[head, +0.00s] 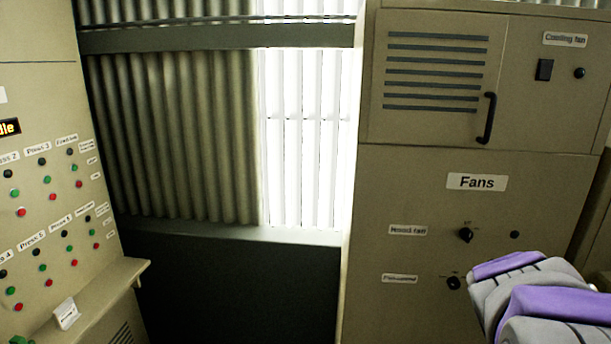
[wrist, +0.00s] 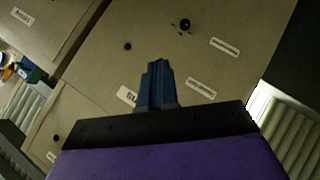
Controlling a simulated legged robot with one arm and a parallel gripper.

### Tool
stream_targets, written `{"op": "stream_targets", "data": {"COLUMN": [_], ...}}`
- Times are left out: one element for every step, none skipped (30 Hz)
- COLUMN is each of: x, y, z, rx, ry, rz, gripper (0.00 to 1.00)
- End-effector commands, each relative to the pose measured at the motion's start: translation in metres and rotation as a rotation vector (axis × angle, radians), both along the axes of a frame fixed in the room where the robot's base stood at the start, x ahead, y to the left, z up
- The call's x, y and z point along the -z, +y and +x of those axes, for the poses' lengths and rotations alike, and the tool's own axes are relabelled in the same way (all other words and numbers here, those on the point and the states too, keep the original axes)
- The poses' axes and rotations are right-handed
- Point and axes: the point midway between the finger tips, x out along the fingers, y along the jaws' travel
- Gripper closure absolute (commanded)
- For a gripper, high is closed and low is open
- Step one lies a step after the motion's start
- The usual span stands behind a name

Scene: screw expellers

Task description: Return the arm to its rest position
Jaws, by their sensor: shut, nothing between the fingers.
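My gripper (wrist: 156,68) shows in the wrist view as narrow blue fingers in the middle of the picture. The fingers are together with nothing between them. They point at a beige cabinet panel, and I see no contact with the knob (wrist: 185,24) beyond them. In the head view my purple and grey arm (head: 545,302) reaches in at the lower right, in front of the fans cabinet (head: 565,225). The gripper itself is not visible in the head view.
A button panel (head: 60,235) stands at the left. A corrugated wall (head: 170,140) lies between them.

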Motion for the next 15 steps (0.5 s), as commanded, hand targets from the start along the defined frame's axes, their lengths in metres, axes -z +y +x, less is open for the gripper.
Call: {"op": "stream_targets", "data": {"x": [0.032, 0.047, 0.067, 0.081, 0.095, 0.111, 0.124, 0.135, 0.152, 0.163, 0.175, 0.187, 0.196, 0.204, 0.213], "y": [0.019, 0.029, 0.044, 0.057, 0.069, 0.086, 0.1, 0.114, 0.133, 0.146, 0.159, 0.176, 0.188, 0.199, 0.213], "z": [-0.013, -0.023, -0.035, -0.045, -0.054, -0.068, -0.079, -0.09, -0.107, -0.118, -0.132, -0.148, -0.161, -0.173, -0.19], "rx": [0.018, 0.035, 0.052, 0.065, 0.075, 0.089, 0.1, 0.109, 0.12, 0.126, 0.134, 0.142, 0.148, 0.151, 0.158], "ry": [0.037, 0.066, 0.101, 0.132, 0.162, 0.202, 0.236, 0.268, 0.319, 0.354, 0.396, 0.444, 0.484, 0.518, 0.569], "rz": [0.071, 0.115, 0.17, 0.209, 0.246, 0.293, 0.328, 0.36, 0.402, 0.433, 0.463, 0.5, 0.525, 0.546, 0.575], "gripper": [1.0, 1.0, 1.0, 1.0, 1.0, 1.0, 1.0, 1.0, 1.0, 1.0, 1.0, 1.0, 1.0, 1.0, 1.0]}}
